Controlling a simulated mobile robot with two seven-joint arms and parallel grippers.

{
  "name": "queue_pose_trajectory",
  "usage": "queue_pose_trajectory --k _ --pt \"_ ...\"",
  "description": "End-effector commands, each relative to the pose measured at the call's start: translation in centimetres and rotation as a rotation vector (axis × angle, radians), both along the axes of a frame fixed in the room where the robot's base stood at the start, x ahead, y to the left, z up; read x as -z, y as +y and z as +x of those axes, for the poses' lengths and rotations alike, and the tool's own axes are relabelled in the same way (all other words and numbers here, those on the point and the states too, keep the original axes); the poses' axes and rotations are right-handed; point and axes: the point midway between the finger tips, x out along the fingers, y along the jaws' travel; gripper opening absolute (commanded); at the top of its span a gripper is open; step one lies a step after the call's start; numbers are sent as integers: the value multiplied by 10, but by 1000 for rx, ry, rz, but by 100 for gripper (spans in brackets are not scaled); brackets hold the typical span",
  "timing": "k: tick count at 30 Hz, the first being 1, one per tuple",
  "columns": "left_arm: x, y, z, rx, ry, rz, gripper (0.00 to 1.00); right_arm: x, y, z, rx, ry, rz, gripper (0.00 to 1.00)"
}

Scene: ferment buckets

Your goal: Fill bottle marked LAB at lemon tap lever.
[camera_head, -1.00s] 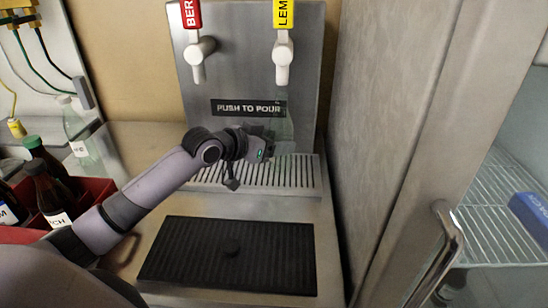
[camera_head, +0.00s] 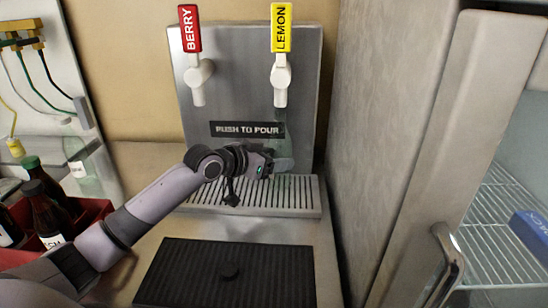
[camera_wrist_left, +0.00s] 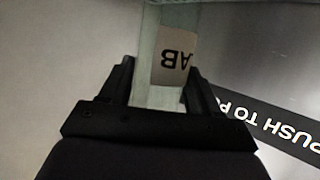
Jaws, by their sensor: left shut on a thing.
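My right gripper is not in view.
A red BERRY lever (camera_head: 190,28) is left of the lemon one. A slotted drip tray (camera_head: 240,203) and a black mat (camera_head: 228,272) lie below. A red crate (camera_head: 93,212) with dark bottles stands at left. An open fridge (camera_head: 500,190) is at right.

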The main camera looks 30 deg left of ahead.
Motion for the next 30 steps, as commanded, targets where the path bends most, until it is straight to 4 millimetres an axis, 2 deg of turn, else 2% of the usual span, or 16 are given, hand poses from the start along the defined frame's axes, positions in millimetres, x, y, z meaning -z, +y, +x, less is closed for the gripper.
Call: queue_pose_trajectory --k 30 --pt "-1 0 0 0 -2 0 17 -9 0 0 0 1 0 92"
